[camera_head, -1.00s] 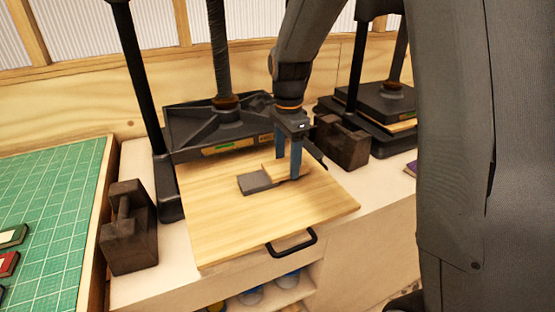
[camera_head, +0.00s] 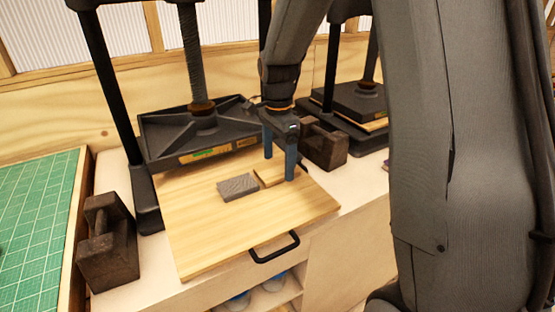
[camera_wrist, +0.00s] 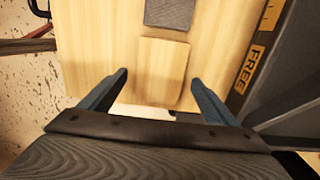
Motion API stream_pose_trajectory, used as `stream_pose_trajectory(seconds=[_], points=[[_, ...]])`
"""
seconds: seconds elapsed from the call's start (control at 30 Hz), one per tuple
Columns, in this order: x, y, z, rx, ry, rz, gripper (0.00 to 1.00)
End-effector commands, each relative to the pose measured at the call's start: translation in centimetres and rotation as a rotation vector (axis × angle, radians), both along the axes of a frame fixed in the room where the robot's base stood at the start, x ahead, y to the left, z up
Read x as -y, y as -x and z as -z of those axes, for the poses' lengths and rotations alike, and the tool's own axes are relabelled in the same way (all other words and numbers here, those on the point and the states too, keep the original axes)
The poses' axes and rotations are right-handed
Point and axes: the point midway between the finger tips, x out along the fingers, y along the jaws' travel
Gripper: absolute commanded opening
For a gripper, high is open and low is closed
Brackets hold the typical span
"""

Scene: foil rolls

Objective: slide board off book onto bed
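The small light-wood board (camera_head: 266,178) lies on the wooden press bed (camera_head: 215,235), just right of the grey book (camera_head: 238,187). In the wrist view the board (camera_wrist: 162,72) appears clear of the book (camera_wrist: 169,12), with a narrow strip of bed between them. The book also lies on the bed. My gripper (camera_head: 279,168) is open at the board's right end. In the wrist view its two blue fingers (camera_wrist: 160,82) stand apart on either side of the board, with gaps to both edges.
The black press platen (camera_head: 190,135) stands behind the bed. Dark metal weights stand left (camera_head: 108,245) and right (camera_head: 325,147). A black handle (camera_head: 274,248) is at the bed's front edge. A green cutting mat (camera_head: 35,225) lies far left. The bed's front is clear.

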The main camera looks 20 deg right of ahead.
Motion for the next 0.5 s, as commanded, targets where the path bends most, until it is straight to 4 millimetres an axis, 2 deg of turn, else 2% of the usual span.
stream_pose_trajectory(seconds=[0.27,0.37,0.5], points=[[0.0,0.0,-0.2,0.001,0.000,-0.001,0.82],[-0.1,-0.1,-1.0,0.002,0.001,-0.001,0.82],[0.0,-0.2,-3.2,0.005,0.000,-0.001,0.82]])
